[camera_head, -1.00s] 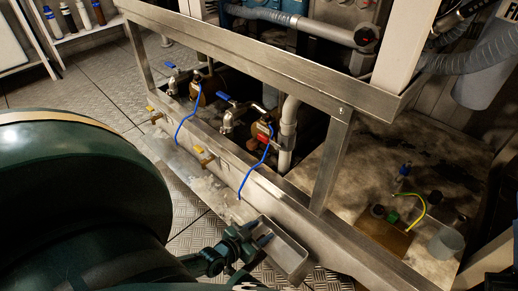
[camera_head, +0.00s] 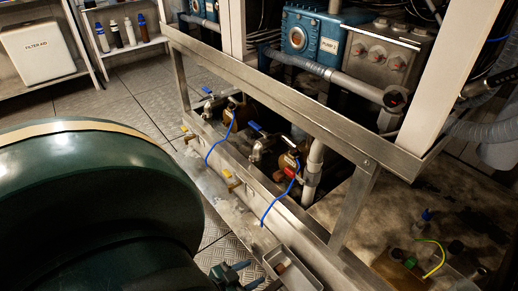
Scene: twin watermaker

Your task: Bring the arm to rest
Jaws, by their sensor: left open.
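My left gripper (camera_head: 238,274) shows at the bottom edge of the head view, dark green and partly cut off by the frame. Its jaws are open, and I see nothing between them. It is just left of a small grey metal tray (camera_head: 308,279) beside the steel frame. My large dark green arm links fill the lower left and hide the floor behind them. My right gripper is not in view.
A steel frame (camera_head: 265,80) runs diagonally across the middle. Behind it are a blue-handled valve (camera_head: 262,145), pipes and a blue pump (camera_head: 310,32). A blue wire (camera_head: 280,203) hangs over the lower rail. Bottles (camera_head: 115,33) stand on a shelf at upper left.

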